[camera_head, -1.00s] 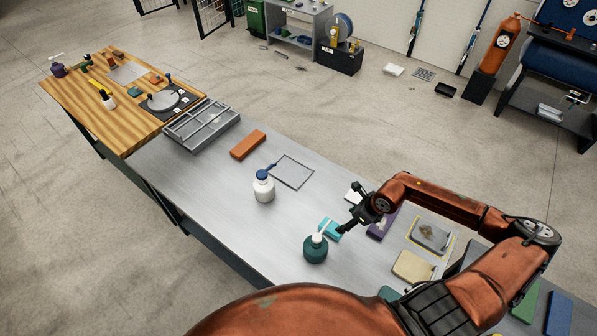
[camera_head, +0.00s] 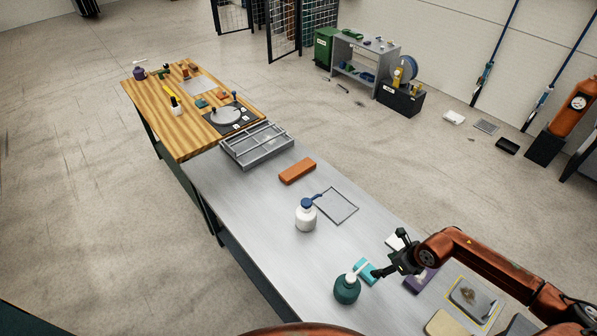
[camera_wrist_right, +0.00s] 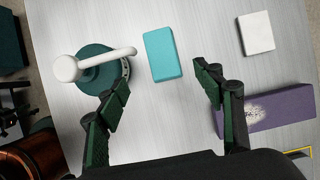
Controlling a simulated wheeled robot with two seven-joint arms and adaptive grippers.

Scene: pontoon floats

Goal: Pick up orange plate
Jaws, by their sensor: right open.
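An orange plate (camera_head: 297,170), a flat oblong block, lies on the grey metal table (camera_head: 265,205), just in front of the grey compartment tray. My right gripper (camera_head: 388,256) is well away from it, over the nearer right part of the table. In the right wrist view this gripper (camera_wrist_right: 162,78) is open and empty, with a turquoise block (camera_wrist_right: 162,55) showing between and beyond its fingers. The orange plate does not show in the right wrist view. My left gripper is out of view.
A white pump bottle (camera_head: 306,217) and a thin outlined square (camera_head: 337,206) lie between my right gripper and the orange plate. A green pump bottle (camera_head: 347,289) stands close to the gripper. The grey tray (camera_head: 257,146) adjoins the wooden table (camera_head: 160,115).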

